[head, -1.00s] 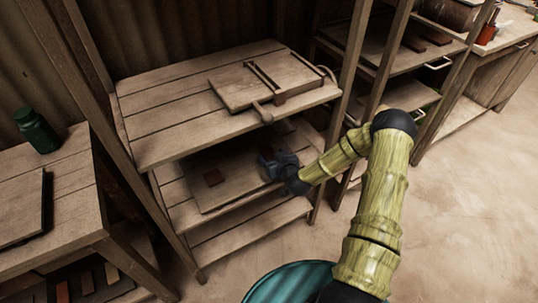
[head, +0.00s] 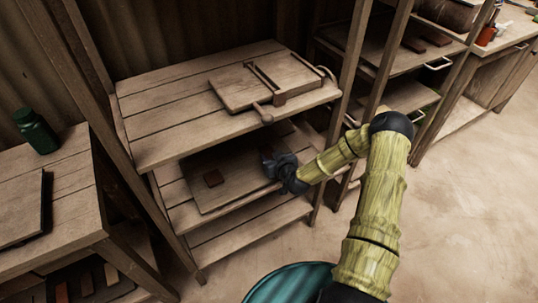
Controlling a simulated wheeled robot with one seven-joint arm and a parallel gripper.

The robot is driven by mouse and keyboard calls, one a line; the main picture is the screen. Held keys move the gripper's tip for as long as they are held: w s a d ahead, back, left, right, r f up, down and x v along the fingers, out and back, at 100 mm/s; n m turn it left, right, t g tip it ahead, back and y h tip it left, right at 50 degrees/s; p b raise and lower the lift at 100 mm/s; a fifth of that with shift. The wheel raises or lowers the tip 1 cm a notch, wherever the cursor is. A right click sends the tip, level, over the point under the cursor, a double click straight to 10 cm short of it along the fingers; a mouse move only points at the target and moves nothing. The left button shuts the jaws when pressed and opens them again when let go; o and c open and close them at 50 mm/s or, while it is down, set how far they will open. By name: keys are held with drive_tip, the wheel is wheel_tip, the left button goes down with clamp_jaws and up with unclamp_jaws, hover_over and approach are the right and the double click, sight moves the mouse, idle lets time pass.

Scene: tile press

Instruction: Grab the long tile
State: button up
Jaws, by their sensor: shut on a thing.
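My gripper (head: 271,160) is on the middle shelf, over the right part of a flat wooden board (head: 236,187). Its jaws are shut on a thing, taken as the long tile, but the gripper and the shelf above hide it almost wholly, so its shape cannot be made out.
The upper shelf (head: 165,117) hangs close above my gripper and bears a wooden press (head: 236,91) whose handle juts over the front edge. Shelf posts (head: 349,85) stand to the right. A bench with a green bottle (head: 36,132) is at left. The floor at right is clear.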

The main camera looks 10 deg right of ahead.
wheel_tip(320, 180, up, 10)
drive_tip(key=p, duration=0.2)
idle(0.5)
idle(0.6)
